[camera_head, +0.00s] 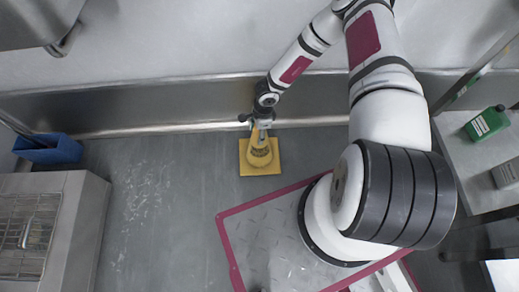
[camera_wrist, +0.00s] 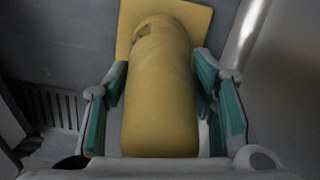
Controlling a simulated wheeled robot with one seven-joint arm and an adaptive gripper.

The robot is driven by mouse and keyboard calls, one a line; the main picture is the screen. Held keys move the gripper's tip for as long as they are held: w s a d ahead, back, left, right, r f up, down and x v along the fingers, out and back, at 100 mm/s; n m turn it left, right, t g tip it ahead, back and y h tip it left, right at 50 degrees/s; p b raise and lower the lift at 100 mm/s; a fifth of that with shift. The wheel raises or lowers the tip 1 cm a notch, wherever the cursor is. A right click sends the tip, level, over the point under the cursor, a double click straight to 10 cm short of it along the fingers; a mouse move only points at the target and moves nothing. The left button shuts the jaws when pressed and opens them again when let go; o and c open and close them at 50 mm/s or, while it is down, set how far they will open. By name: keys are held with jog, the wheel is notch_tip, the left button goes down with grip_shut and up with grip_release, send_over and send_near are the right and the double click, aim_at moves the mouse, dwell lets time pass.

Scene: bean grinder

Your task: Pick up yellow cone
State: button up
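The yellow cone (camera_head: 260,161) stands on its flat square base on the grey floor, near the back wall. In the wrist view, the cone (camera_wrist: 160,90) fills the middle, its rounded body running between my two fingers. My gripper (camera_head: 261,138) reaches down to the top of the cone. In the wrist view, my gripper (camera_wrist: 161,75) is open around the cone, with one green-padded finger on each side. Small gaps show beside the cone; contact at the fingertips is unclear. Part of the cone is hidden under my gripper in the head view.
A metal wall base (camera_head: 170,105) runs close behind the cone. A blue bin (camera_head: 48,150) and a metal cabinet (camera_head: 75,225) stand at the left. A green container (camera_head: 486,123) sits on a shelf at the right. The floor left of the cone is free.

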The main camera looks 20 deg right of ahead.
grip_shut()
jog(key=shift+r, duration=0.1)
